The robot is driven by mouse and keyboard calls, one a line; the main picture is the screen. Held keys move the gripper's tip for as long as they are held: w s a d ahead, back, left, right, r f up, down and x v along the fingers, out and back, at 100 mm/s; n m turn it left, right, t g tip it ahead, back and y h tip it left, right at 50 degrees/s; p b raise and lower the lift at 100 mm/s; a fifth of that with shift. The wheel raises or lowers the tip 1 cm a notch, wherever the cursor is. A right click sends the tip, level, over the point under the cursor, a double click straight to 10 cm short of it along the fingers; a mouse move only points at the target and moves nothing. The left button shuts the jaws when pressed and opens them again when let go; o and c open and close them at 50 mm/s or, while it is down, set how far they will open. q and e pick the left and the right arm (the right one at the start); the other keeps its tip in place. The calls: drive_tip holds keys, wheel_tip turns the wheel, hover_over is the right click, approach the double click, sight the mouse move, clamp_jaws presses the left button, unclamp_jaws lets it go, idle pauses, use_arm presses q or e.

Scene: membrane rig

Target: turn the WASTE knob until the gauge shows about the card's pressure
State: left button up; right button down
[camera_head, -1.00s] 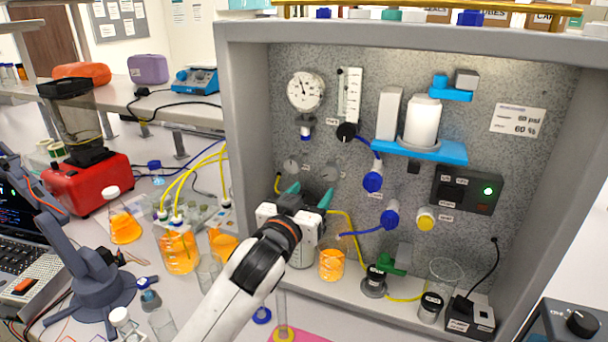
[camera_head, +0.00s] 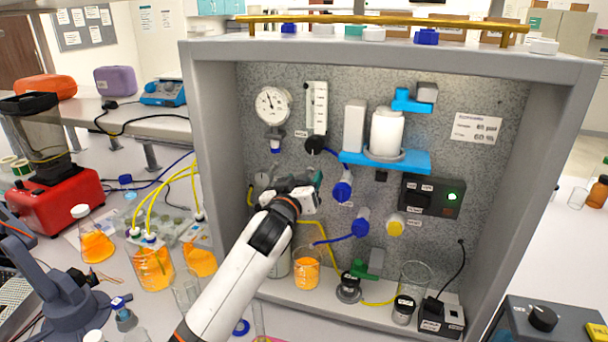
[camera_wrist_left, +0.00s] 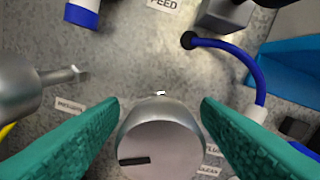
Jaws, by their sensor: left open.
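My left gripper (camera_head: 298,187) is open at the rig's back panel, in front of the right-hand grey knob. In the left wrist view its teal fingers (camera_wrist_left: 160,112) stand on both sides of a round grey knob (camera_wrist_left: 160,145) with a dark slot mark; gaps show at both sides. I cannot read this knob's name; labels beside it are partly covered. A second grey knob (camera_head: 263,178) is at the left. The round white gauge (camera_head: 271,105) hangs upper left, its needle pointing up and slightly left. The white card (camera_head: 476,128) is upper right; its print is too small to read surely. My right gripper is out of view.
Blue fittings and a blue tube (camera_head: 341,186) are right of the gripper. A blue shelf (camera_head: 410,163) with a white canister juts out above. A beaker of orange liquid (camera_head: 306,272) stands below. The cabinet's grey side wall (camera_head: 210,170) is at the left.

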use_arm(q)
drive_tip(key=shift+w+d, duration=0.25)
drive_tip(key=shift+w, duration=0.35)
drive_tip(key=c, duration=1)
drive_tip(key=shift+m, duration=0.4)
drive_tip(key=m+p, duration=0.1)
drive_tip(key=m, duration=0.4)
drive_tip(key=shift+m+p, duration=0.35)
drive_tip(key=shift+m, duration=0.05)
drive_tip(key=m+p, duration=0.1)
drive_tip(key=m, duration=0.4)
drive_tip(key=shift+m, duration=0.4)
